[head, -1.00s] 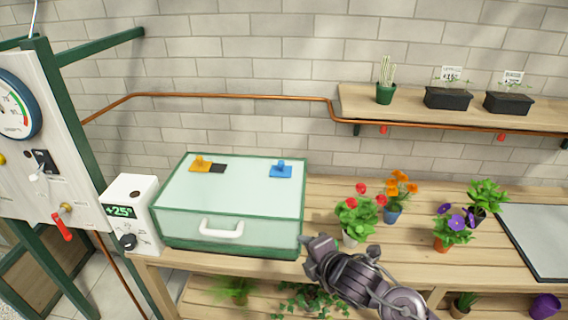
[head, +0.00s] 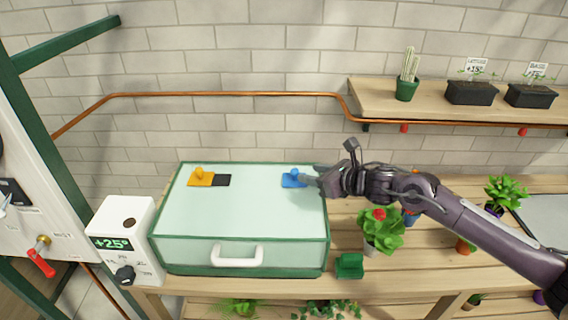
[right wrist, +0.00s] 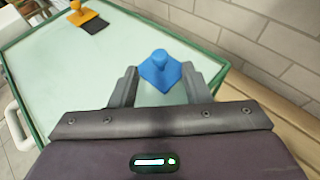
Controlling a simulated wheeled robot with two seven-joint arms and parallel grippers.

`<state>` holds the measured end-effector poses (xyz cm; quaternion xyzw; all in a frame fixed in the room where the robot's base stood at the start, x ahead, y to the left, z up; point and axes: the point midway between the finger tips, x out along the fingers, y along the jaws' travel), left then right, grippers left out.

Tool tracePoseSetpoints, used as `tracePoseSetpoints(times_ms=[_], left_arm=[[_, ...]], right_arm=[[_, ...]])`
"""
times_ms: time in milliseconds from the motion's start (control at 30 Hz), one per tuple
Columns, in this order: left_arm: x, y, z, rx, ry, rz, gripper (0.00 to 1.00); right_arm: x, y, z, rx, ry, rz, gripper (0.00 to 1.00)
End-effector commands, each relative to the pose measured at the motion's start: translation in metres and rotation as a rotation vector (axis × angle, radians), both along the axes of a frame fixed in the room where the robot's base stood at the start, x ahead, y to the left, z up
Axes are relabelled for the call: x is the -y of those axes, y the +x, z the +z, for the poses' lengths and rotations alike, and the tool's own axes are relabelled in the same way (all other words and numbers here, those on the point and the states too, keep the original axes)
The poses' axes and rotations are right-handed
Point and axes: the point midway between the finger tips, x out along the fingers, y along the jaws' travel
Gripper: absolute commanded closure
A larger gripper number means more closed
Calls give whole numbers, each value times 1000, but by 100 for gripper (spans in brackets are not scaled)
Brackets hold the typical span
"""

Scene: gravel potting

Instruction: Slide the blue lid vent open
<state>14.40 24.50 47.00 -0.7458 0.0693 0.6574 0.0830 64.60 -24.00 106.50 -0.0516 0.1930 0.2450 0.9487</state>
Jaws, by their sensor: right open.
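The blue lid vent (head: 293,179) is a small blue slider plate with a knob, near the back right of the pale glass lid (head: 250,207) of the green-framed box. No dark opening shows beside it. My right gripper (head: 314,178) is just to the right of the blue vent, over the lid's right edge. In the right wrist view its jaws are apart, and the blue vent (right wrist: 160,70) with its round knob lies between and just beyond the fingertips. I cannot tell whether they touch it. My left gripper is not in view.
An orange vent (head: 201,177) sits at the lid's back left beside a dark square (head: 222,180). A white handle (head: 237,256) is on the box front. A thermostat (head: 127,240) stands left; a red-flowered plant (head: 381,232) stands right under my arm. A shelf (head: 430,102) is behind.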

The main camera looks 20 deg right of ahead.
Motion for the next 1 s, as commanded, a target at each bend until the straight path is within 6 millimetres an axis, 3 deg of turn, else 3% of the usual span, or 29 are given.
tracePoseSetpoints(times_ms=[133, 300, 367, 467, 733, 900, 1000], left_arm=[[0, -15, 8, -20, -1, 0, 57], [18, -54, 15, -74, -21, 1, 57], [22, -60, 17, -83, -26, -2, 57], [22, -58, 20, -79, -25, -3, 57], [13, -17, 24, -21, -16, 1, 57], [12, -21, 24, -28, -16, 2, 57], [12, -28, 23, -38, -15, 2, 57]], right_arm=[[-9, 15, -4, -2, 5, 0, 57], [-22, 36, -15, -2, 6, -1, 57], [-26, 43, -18, -3, 6, -1, 57], [-30, 51, -24, -3, 6, -1, 57], [-34, 59, -29, -2, 2, 0, 57], [-34, 59, -29, -2, 2, 0, 58], [-34, 59, -29, -2, 2, 0, 71]])
